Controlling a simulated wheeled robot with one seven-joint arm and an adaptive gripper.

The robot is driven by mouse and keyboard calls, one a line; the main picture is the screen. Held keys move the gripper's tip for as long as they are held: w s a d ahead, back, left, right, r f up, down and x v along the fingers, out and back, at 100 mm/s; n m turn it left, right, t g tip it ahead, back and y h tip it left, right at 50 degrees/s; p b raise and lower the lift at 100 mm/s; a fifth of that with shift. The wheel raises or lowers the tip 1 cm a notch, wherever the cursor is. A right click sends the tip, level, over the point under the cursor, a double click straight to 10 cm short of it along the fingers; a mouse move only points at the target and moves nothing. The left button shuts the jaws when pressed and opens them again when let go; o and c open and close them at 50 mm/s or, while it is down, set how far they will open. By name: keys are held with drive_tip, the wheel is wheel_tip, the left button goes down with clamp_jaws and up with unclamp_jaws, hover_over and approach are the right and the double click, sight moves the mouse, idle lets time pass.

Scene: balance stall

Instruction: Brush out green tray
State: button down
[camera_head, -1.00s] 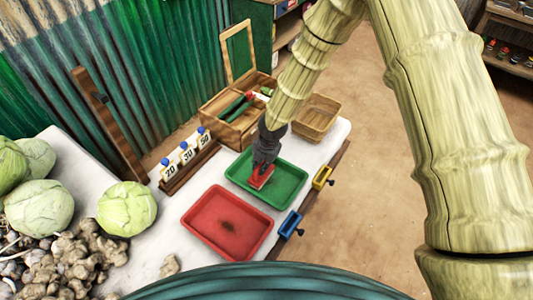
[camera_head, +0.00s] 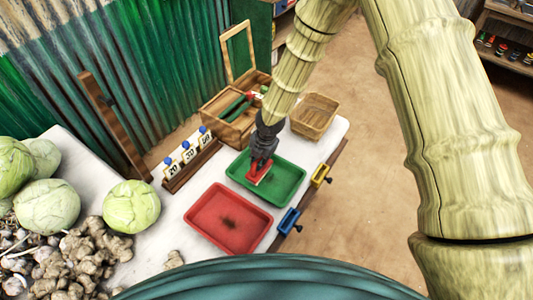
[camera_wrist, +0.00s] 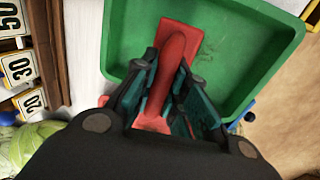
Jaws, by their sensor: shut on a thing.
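The green tray (camera_head: 287,184) lies on the white table, behind the red tray (camera_head: 209,228). My gripper (camera_head: 259,165) is over the green tray, shut on a red brush (camera_head: 258,176). In the wrist view my gripper (camera_wrist: 165,95) has its two fingers on either side of the red brush handle (camera_wrist: 178,52), and the brush's red head reaches over the green tray (camera_wrist: 262,40). A faint dark smudge (camera_wrist: 208,47) shows on the tray floor beside the brush. The bristles are hidden, and I cannot tell whether they touch the tray. The red tray has a dark patch in its middle.
A wooden box (camera_head: 229,131) and a wicker basket (camera_head: 314,114) stand behind the green tray. Numbered cards (camera_head: 188,154) stand at left. Cabbages (camera_head: 131,206) and ginger (camera_head: 88,260) fill the left.

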drive_tip(key=shift+r+p, duration=1.6)
drive_tip(key=shift+r, duration=0.85)
drive_tip(key=shift+f, duration=0.1)
